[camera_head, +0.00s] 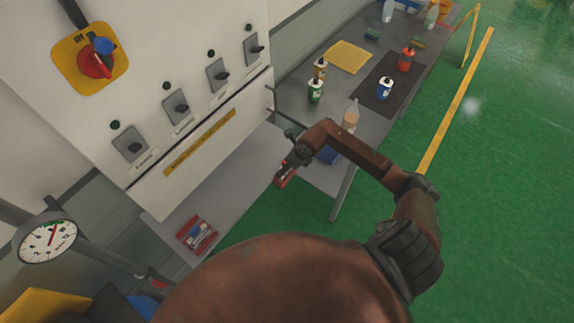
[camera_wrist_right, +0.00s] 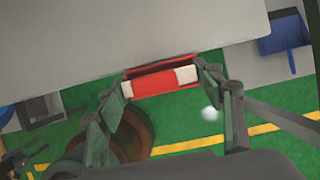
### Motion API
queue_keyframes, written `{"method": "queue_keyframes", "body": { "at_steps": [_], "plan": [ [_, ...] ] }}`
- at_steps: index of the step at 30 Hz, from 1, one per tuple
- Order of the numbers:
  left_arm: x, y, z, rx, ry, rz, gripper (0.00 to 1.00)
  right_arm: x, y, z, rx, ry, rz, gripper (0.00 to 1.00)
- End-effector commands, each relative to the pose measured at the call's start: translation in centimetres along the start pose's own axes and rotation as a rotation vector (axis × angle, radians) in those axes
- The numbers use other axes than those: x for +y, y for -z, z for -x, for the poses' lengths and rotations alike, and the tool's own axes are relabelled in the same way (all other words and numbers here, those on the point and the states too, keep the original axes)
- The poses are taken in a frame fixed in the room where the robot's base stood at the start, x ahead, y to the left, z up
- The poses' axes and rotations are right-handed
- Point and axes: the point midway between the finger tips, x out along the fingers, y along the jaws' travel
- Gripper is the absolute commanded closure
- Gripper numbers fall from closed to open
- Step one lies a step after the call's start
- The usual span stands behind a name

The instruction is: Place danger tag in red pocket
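My right gripper (camera_head: 287,170) is at the front edge of the grey shelf under the switch panel. In the right wrist view its two fingers (camera_wrist_right: 162,82) close on the ends of a red piece with white patches, which I take for the danger tag (camera_wrist_right: 160,84). A small part of this tag (camera_head: 286,177) shows below the gripper in the head view. A red holder with white and blue on it, seemingly the red pocket (camera_head: 197,236), lies on the shelf to the left, apart from the gripper. My left gripper is out of view.
The grey shelf (camera_head: 225,190) is bare between the gripper and the red holder. The switch panel (camera_head: 190,90) rises behind it. A pressure gauge (camera_head: 47,240) stands at left. A table with several bottles (camera_head: 385,88) is at upper right.

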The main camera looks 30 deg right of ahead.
Motion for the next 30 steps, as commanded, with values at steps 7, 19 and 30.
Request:
{"method": "queue_keyframes", "body": {
  "at_steps": [7, 19, 30],
  "plan": [
    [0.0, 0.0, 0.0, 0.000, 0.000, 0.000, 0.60, 0.0, 0.0, 0.0, 0.000, 0.000, 0.000, 0.24],
    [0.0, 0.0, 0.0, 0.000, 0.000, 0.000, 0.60, -0.1, -0.1, 1.5, -0.002, 0.002, 0.000, 0.24],
    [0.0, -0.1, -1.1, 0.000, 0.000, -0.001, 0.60, -0.1, 0.0, 9.0, 0.000, 0.004, 0.002, 0.24]
  ]
}}
